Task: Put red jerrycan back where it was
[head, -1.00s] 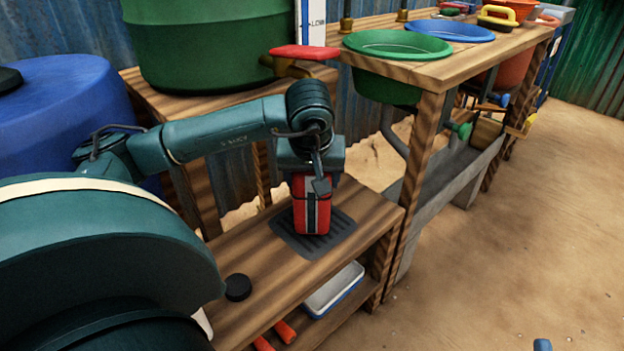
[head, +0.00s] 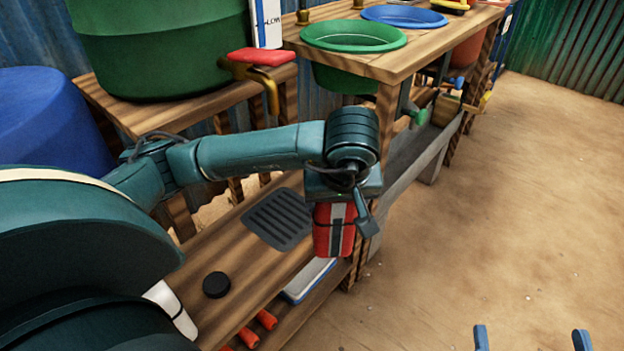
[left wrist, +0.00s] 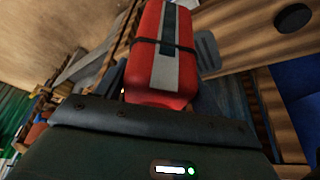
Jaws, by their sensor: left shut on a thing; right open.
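The red jerrycan (head: 323,236), with a pale and dark band down its side, hangs upright from my left gripper (head: 344,208) in the head view. My left gripper is shut on its top. The jerrycan is in front of the low wooden bench's right end and hides part of it. It also fills the upper middle of the left wrist view (left wrist: 160,62). The dark ribbed mat (head: 279,219) on the bench is bare. My right gripper (head: 532,340) is open and empty at the bottom right edge; only its fingertips show.
A black cap (head: 216,285) lies on the bench (head: 225,252). Below are a white-and-blue tray (head: 306,281) and orange handles (head: 257,329). A green drum (head: 165,45) with a red-handled tap (head: 262,56) stands behind. A green basin (head: 353,36) sits in the counter. The sandy floor at right is clear.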

